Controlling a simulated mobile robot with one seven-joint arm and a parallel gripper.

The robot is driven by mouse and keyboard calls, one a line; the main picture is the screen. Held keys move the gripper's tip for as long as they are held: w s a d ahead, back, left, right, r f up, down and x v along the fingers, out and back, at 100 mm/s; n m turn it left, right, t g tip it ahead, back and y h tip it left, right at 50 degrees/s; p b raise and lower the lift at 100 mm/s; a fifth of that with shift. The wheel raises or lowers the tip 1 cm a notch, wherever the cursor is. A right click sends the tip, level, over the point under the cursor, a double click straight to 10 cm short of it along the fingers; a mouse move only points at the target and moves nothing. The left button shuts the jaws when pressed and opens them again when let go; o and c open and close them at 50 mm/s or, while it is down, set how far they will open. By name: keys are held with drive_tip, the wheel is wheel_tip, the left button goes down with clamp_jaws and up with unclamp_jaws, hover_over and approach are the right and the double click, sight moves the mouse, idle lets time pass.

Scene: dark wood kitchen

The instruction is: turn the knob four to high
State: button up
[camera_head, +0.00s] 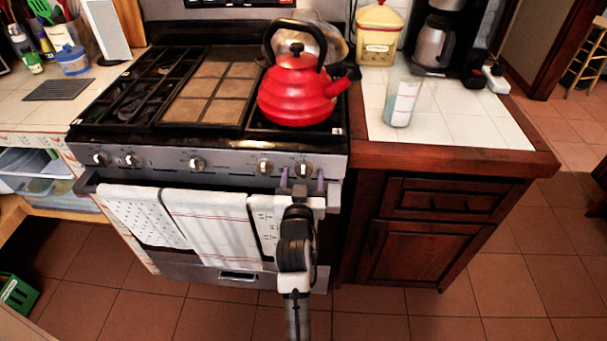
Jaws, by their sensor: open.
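A row of several silver knobs runs along the stove's front panel (225,163). Two sit close together at the left, one at the middle (197,163), and two at the right. The inner one of the right pair (264,166) is uncovered. The rightmost knob (303,168) shows just above and between the purple fingertips of my gripper (302,181). My gripper is open, with one finger on each side below that knob; I cannot tell whether they touch it. No numbers are readable, so I cannot tell which is knob four.
Towels (225,225) hang on the oven handle just under the knobs, beside my arm. A red kettle (293,95) stands on the right burners above the right knobs. A glass (401,100) stands on the right counter (470,130). The floor in front is clear.

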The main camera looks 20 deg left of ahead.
drive_tip(key=c, duration=1)
drive_tip(key=shift+o, duration=0.2)
drive_tip(key=shift+n, duration=0.3)
drive_tip(key=n+p, duration=0.1)
drive_tip(key=n, duration=0.3)
drive_tip(key=shift+r, duration=0.15)
drive_tip(key=shift+n+p, duration=1.05)
drive_tip(key=shift+n, duration=1.05)
